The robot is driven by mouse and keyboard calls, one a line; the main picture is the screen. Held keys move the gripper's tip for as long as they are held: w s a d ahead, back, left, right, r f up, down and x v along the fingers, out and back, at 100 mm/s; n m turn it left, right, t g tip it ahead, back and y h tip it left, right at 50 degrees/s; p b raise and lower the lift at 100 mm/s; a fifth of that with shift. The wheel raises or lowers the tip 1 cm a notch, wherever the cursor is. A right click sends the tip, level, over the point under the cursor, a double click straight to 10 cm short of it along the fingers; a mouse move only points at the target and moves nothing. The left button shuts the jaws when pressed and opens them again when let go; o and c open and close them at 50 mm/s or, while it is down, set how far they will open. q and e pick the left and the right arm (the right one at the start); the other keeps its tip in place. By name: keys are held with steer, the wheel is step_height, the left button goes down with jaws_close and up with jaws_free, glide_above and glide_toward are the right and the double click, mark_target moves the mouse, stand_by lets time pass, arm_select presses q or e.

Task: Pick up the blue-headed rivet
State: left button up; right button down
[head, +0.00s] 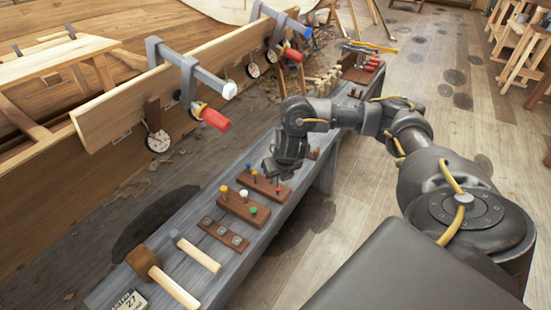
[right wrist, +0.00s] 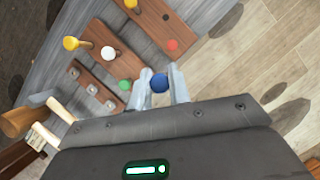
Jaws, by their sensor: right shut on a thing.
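The blue-headed rivet (right wrist: 160,84) is between the two fingertips of my right gripper (right wrist: 162,86) in the right wrist view. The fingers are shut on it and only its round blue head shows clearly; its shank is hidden. In the head view my right gripper (head: 272,172) is over the workbench, at the farther brown rivet block (head: 262,185), and I cannot make out the blue head there. That block carries a yellow-headed rivet (right wrist: 130,4) and a red-headed rivet (right wrist: 172,45), with a dark hole between them. My left gripper is not in view.
A nearer block (head: 232,207) holds yellow, white and green rivets. A plate with grey squares (head: 222,234), a mallet (head: 143,262) and a pale handle (head: 198,254) lie nearer on the bench (head: 186,268). The clamped hull plank (head: 110,115) stands left; open floor lies right.

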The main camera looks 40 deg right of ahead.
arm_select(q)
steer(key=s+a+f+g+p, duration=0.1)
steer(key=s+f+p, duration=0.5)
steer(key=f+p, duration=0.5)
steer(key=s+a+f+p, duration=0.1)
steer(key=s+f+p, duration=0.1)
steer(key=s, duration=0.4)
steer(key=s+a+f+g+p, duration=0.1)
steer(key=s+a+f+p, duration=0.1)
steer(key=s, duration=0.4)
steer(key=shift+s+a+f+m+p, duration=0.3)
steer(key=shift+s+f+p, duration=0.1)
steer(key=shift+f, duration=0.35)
arm_select(e)
steer(key=s+a+r+m+g, duration=0.4)
steer(key=a+m, duration=0.5)
steer(key=m, duration=0.7)
steer(key=s+a+r+m+g+y, duration=0.1)
steer(key=s+a+r+m+g, duration=0.4)
steer(key=m, duration=1.1)
steer(key=s+a+r, duration=0.3)
steer(key=s+a, duration=0.1)
steer(key=s, duration=0.2)
steer(key=shift+m, duration=0.3)
